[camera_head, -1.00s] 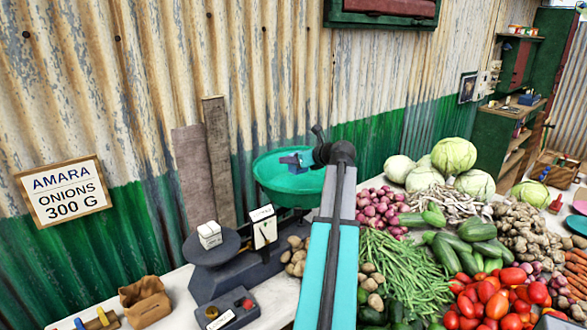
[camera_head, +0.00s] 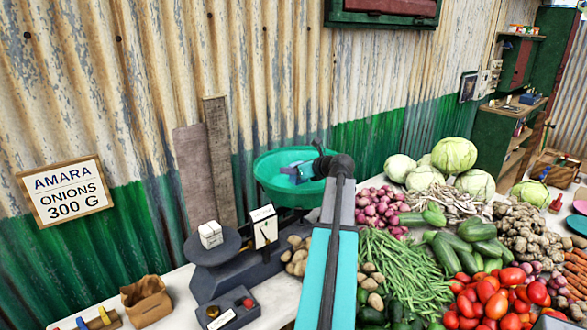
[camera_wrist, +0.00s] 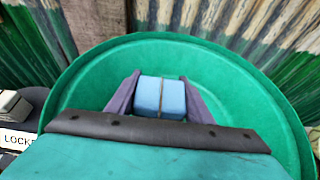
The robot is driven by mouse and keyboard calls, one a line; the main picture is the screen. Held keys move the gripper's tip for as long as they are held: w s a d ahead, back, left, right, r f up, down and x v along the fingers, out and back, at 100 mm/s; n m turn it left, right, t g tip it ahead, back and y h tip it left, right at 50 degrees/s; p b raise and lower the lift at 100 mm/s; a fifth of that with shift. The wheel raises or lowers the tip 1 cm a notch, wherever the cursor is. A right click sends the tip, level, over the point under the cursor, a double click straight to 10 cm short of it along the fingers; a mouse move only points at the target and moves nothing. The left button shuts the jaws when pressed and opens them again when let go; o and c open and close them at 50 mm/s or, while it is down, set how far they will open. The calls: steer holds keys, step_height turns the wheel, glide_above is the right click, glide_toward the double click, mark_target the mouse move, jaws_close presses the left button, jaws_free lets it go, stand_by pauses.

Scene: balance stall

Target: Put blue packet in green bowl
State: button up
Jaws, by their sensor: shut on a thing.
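The blue packet (camera_wrist: 161,97) is between the two fingers of my gripper (camera_wrist: 160,95) in the wrist view, with a dark band across its middle. My gripper is shut on it. The green bowl (camera_head: 268,183) is the large pan on the scale by the wall. In the wrist view the bowl (camera_wrist: 240,75) surrounds the packet on the visible sides. In the head view my gripper (camera_head: 298,174) is inside the bowl's outline, low near its floor. I cannot tell whether the packet touches the bowl's floor. My wrist hides the near part of the bowl.
A white block (camera_head: 210,236) sits on the scale's dark plate (camera_head: 207,258) at the left. A white dial (camera_head: 264,229) stands in front of the bowl. Red onions (camera_head: 378,208) and cabbages (camera_head: 425,178) lie right of it. The corrugated wall (camera_head: 270,80) is close behind.

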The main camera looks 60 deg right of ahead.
steer(key=shift+f, duration=0.4)
steer(key=o, duration=1.1)
steer(key=shift+o, duration=0.2)
steer(key=shift+r, duration=0.1)
steer(key=b+v, duration=0.2)
steer(key=v, duration=1)
steer(key=shift+r, duration=0.5)
